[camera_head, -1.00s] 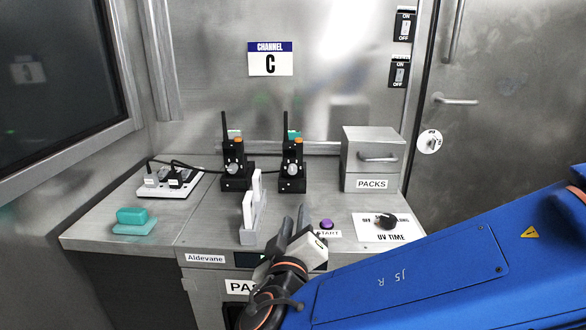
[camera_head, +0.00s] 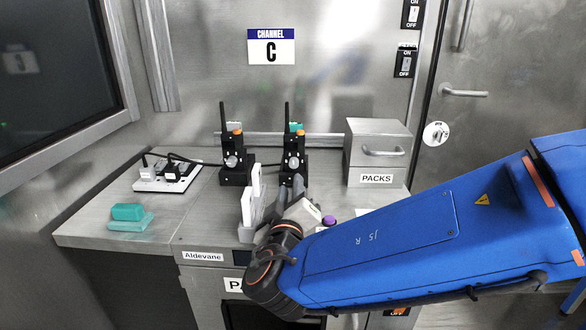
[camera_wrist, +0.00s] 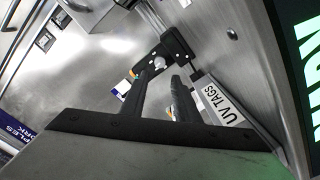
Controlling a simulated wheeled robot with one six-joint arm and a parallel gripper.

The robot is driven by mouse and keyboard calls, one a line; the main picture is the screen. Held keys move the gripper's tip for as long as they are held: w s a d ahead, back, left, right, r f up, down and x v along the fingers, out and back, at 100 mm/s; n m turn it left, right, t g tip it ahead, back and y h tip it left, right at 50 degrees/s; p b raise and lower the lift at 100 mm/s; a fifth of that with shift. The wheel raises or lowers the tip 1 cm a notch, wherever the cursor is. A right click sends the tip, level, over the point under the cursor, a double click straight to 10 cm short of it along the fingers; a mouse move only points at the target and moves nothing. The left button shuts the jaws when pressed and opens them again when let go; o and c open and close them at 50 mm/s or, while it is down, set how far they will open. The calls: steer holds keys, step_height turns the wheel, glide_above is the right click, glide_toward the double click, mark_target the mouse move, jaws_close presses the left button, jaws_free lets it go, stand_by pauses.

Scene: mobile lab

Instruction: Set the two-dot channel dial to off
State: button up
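Two black radio-like units with antennas stand at the back of the bench, a left one (camera_head: 236,172) and a right one (camera_head: 294,167). Each has a round silver knob on its front. Dot marks and knob settings are too small to read. My gripper (camera_head: 291,186) is low in front of the right unit. In the wrist view my gripper (camera_wrist: 168,76) has its two fingers apart, with nothing held between them. A black unit (camera_wrist: 178,47) with a silver knob (camera_wrist: 160,63) is just beyond the fingertips there. I cannot tell whether a finger touches it.
A white UV TAGS holder (camera_wrist: 222,103) stands close beside the fingers; it is left of my gripper in the head view (camera_head: 252,210). A PACKS drawer box (camera_head: 376,152) is at right. A power strip (camera_head: 166,175) and teal block (camera_head: 127,212) are at left.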

mark_target(293, 165)
steer(key=w, duration=1)
steer(key=shift+w+d, duration=0.2)
steer(key=shift+w, duration=0.15)
jaws_close()
